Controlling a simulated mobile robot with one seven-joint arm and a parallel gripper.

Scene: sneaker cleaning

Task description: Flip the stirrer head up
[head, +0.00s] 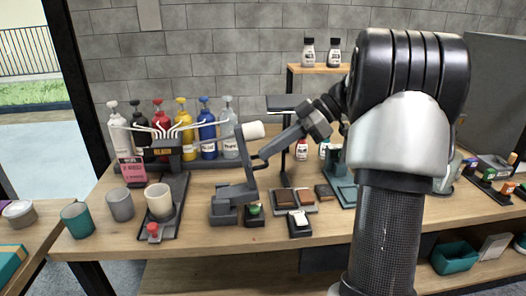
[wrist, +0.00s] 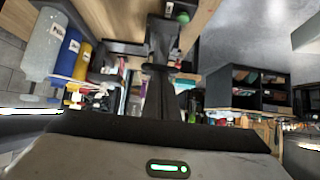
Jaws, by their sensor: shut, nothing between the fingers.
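A dark grey stirrer stands on the wooden bench in the head view, with a flat base (head: 232,208) and an upright column. A pale cylinder (head: 253,130) sits at the top of the column, tilted and pointing to the right; I take it as part of the stirrer's head. My gripper (head: 259,161) reaches in from the right, with its fingertips close beside the column, below the cylinder. Whether they touch cannot be told. In the wrist view my gripper (wrist: 160,66) has its fingers together, with a dark part of the stirrer (wrist: 164,38) just beyond.
Several pump bottles (head: 207,130) stand behind on the left. A cream cup (head: 159,200) on a dark stand, a grey cup (head: 119,204) and a teal cup (head: 76,220) are at the left front. Brown blocks on a tray (head: 314,209) lie to the right. Bare bench shows at the front.

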